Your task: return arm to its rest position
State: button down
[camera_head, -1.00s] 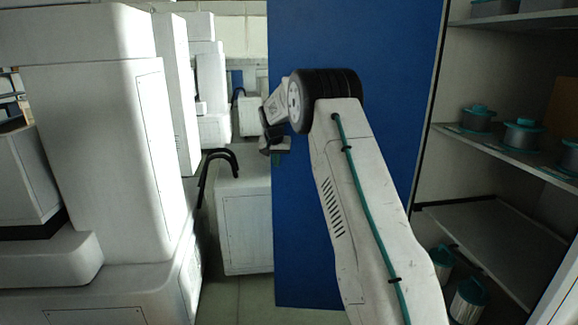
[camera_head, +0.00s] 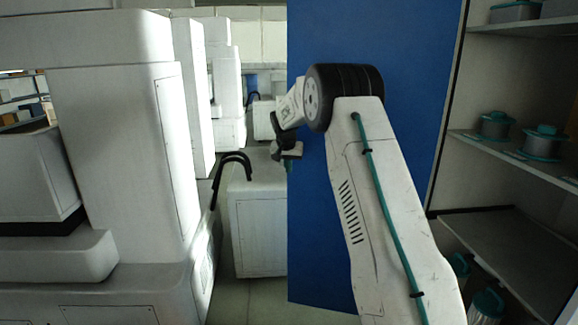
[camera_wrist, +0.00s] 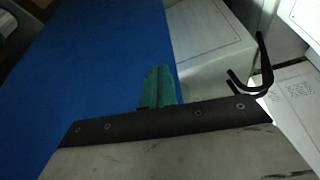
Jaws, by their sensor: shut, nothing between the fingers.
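My arm rises from the lower right of the head view, bends at a black-ringed joint, and folds over to the left. My gripper (camera_head: 288,160) hangs at the left of that joint, in front of the blue panel's left edge. In the wrist view my gripper's green fingers (camera_wrist: 158,87) lie side by side, shut, with nothing between them. They point over the edge between the blue panel (camera_wrist: 95,70) and a white cabinet (camera_wrist: 205,40). The fingertips are small and partly dark in the head view.
Large white machines (camera_head: 120,150) fill the left. A white cabinet (camera_head: 258,235) with black hoses (camera_head: 232,160) stands behind the gripper. The blue panel (camera_head: 320,230) is behind my arm. Shelves (camera_head: 520,155) with teal-lidded canisters (camera_head: 545,142) stand at the right.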

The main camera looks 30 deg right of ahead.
jog(key=v, duration=0.9)
jog(key=shift+r, duration=0.25)
jog(key=shift+w, duration=0.1)
jog(key=s+a+n+y, duration=0.1)
jog(key=s+a+n, duration=0.2)
jog(key=s+a, duration=0.6)
jog(key=s+a+n+g+y, duration=0.1)
jog(key=s+a, duration=0.8)
jog(key=s, duration=1.6)
jog(key=s+a+n+y, duration=0.1)
jog(key=s+a+n, duration=0.3)
jog(key=s+a, duration=0.5)
jog(key=s, duration=0.9)
jog(key=shift+a+r+n+g, duration=0.2)
jog(key=shift+a+n+g, duration=0.05)
jog(key=shift+n+g, duration=0.05)
jog(key=shift+a, duration=0.1)
